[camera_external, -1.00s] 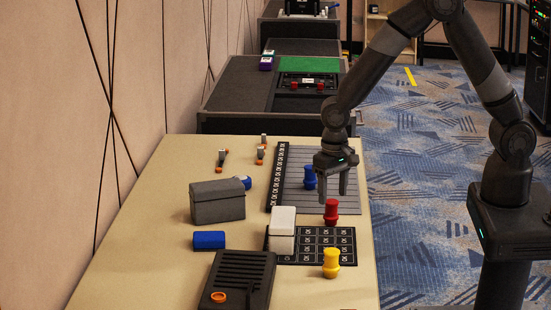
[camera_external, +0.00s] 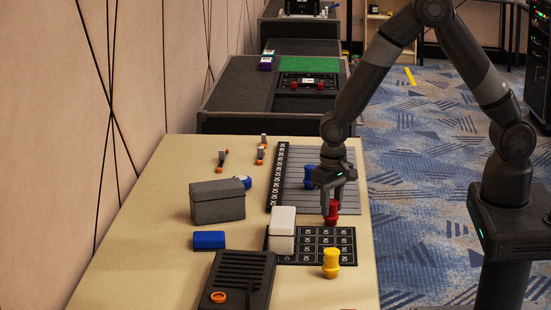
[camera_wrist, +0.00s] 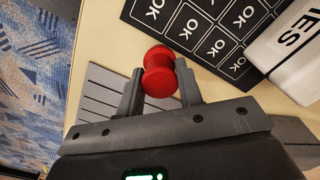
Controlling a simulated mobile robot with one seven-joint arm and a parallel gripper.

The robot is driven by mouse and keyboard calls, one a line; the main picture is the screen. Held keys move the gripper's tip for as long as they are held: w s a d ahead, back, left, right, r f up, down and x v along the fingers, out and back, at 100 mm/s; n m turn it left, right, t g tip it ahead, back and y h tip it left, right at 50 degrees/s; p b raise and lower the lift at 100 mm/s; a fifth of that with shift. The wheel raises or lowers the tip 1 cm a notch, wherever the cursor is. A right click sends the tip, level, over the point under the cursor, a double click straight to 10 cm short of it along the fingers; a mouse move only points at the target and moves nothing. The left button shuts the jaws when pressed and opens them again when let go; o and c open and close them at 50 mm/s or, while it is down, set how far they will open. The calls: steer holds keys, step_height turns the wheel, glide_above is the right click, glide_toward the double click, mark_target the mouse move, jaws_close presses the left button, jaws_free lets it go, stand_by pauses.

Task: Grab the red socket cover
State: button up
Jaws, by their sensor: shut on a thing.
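The red socket cover (camera_external: 332,215) stands upright at the right side of the tan table, by the black grid mat marked OK. My gripper (camera_external: 336,205) is over it from above, fingers pointing down. In the wrist view the red socket cover (camera_wrist: 160,72) lies between the two fingers of my gripper (camera_wrist: 160,88), which are shut on it. A blue cover (camera_external: 309,177) stands just behind on the grey slatted board (camera_external: 290,200), partly hidden by my gripper. A yellow cover (camera_external: 331,262) stands at the front.
The OK mat (camera_external: 340,240) carries a white block (camera_external: 282,222), which also shows in the wrist view (camera_wrist: 292,50). The table's right edge is close.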

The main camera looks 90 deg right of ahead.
steer(key=shift+c, duration=1.1)
steer(key=shift+r, duration=0.1)
